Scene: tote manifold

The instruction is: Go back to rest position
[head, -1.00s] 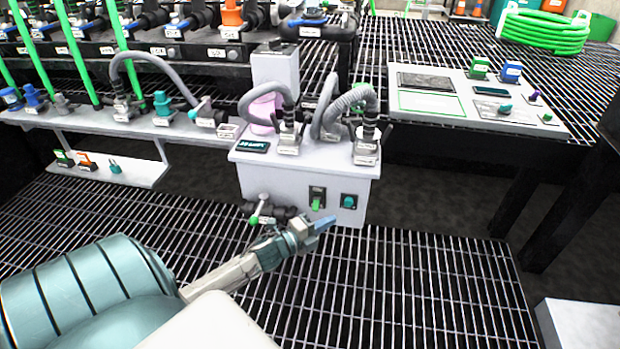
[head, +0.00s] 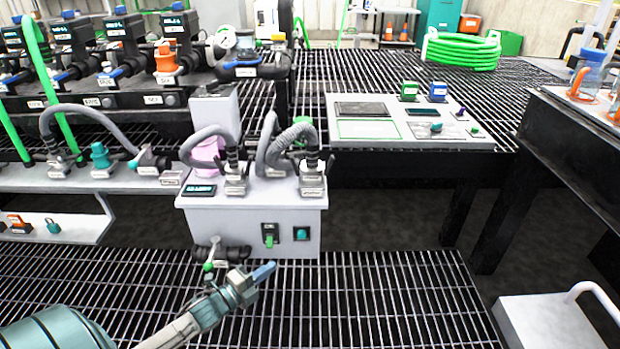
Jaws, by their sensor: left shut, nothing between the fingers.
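My left gripper (head: 262,274) is shut and empty, with blue-grey fingertips, low in the middle of the head view. It is in front of the lower part of a white pump box (head: 290,222), over the grating. In the picture it sits just right of a small green-handled valve (head: 209,266) on the box's front pipe. I cannot tell whether it touches the valve or the box. My left arm comes in from the lower left. My right gripper does not show.
A white panel (head: 400,131) with switches lies on a grated table behind right. A white shelf (head: 90,180) with hose fittings is at the left. A white cart (head: 545,325) stands at the lower right, and a dark table (head: 560,115) above it. Grated floor (head: 400,300) is clear in front.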

